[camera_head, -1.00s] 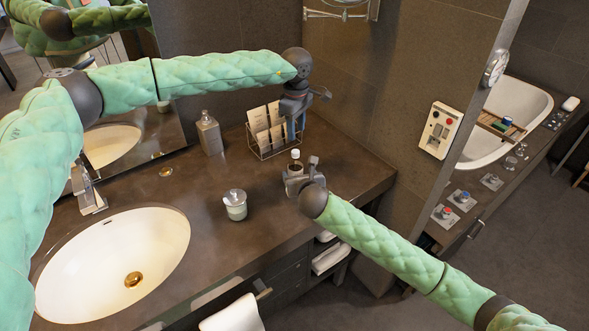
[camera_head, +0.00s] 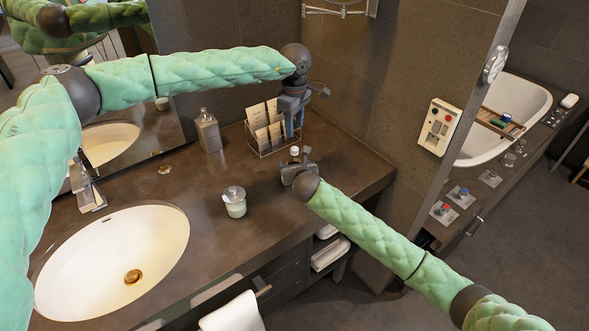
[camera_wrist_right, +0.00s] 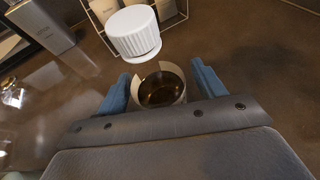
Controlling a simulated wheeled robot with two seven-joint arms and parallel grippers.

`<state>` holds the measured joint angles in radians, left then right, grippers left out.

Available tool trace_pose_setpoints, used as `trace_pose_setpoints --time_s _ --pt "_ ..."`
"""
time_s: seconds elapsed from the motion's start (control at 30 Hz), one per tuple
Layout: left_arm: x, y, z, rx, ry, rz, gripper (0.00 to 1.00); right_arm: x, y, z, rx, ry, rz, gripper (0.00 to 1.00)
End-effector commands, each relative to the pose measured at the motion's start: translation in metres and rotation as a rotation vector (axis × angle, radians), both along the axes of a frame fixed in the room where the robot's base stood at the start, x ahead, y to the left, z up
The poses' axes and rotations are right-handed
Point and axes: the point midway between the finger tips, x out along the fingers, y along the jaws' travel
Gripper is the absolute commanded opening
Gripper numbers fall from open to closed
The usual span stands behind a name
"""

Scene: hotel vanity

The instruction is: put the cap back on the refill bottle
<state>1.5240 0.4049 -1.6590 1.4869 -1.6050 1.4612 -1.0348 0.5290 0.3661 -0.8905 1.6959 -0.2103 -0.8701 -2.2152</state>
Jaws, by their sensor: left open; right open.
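The refill bottle (camera_wrist_right: 162,90) is amber with a pale band and sits between the blue fingers of my right gripper (camera_wrist_right: 162,86) in the right wrist view. My right gripper (camera_head: 298,170) is open around it and hides most of it in the head view. The white ribbed cap (camera_wrist_right: 134,32) appears above the bottle; it also shows in the head view (camera_head: 294,151). My left gripper (camera_head: 293,132) is open, pointing down just above the cap, and holds nothing visible.
A wire rack with cards (camera_head: 265,128) stands behind the bottle. A lidded jar (camera_head: 235,203) stands to the left, a grey bottle (camera_head: 208,133) further back. The sink (camera_head: 120,260) is at the left. Counter is clear between jar and rack.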

Motion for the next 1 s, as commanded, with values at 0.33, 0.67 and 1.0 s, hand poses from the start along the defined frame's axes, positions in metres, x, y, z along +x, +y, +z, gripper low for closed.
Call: trace_pose_setpoints --time_s 0.33,0.67,1.0 --pt "0.0000 0.0000 0.0001 0.000 0.000 0.000 0.41 0.0102 0.0024 -0.0042 0.000 0.000 0.000 0.69" --pt "-0.0001 -0.0001 0.0000 0.000 0.000 0.000 0.41 0.0099 0.0024 -0.0042 0.000 0.000 0.000 0.32" --pt "-0.0003 -0.0007 -0.0003 -0.001 0.001 0.036 0.41 0.0098 0.0025 -0.0044 0.000 0.000 0.000 0.00"
